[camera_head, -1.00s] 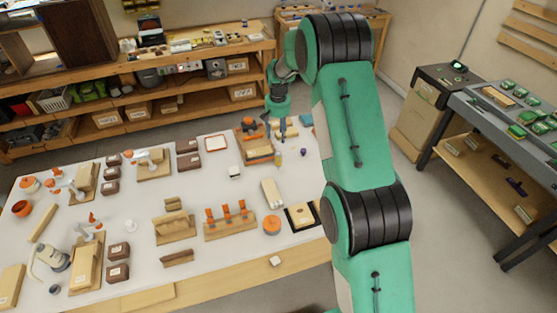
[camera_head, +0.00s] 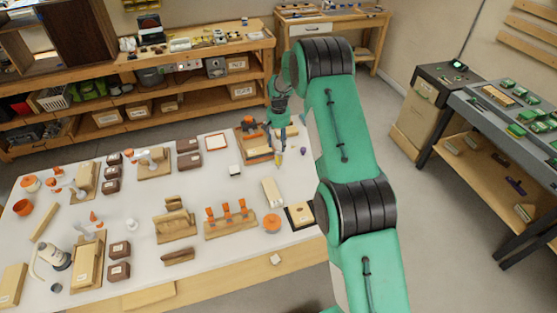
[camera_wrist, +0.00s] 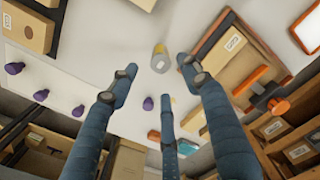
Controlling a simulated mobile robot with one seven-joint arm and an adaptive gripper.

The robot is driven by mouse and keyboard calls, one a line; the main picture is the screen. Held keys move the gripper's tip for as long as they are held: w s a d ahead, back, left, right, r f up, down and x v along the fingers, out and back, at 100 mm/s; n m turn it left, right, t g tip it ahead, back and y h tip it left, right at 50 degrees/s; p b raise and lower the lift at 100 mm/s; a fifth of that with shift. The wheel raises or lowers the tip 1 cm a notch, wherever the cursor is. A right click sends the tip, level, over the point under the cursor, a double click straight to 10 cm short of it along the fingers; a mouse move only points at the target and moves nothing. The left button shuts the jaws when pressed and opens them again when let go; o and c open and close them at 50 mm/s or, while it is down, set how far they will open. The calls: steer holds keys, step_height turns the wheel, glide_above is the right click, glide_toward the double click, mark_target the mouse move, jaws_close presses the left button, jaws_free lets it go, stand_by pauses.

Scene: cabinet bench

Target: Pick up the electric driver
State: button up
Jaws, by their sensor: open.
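An orange-and-black tool (camera_head: 248,123), which looks like the electric driver, is at the wooden tray (camera_head: 257,158) near the far right of the white table. My gripper (camera_head: 279,134) is above the table's far right edge, just right of the tool. In the wrist view my gripper (camera_wrist: 157,80) has its blue fingers spread, with nothing between them. It is apart from the tool.
A wooden block (camera_head: 271,193) and a fixture with orange clamps (camera_head: 229,219) stand nearer on the table. Shelves (camera_head: 170,108) stand behind it.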

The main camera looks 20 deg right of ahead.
mark_target(279, 161)
steer(key=shift+f, duration=4)
steer(key=shift+f, duration=2.6)
jaws_close()
steer(key=shift+r, duration=0.2)
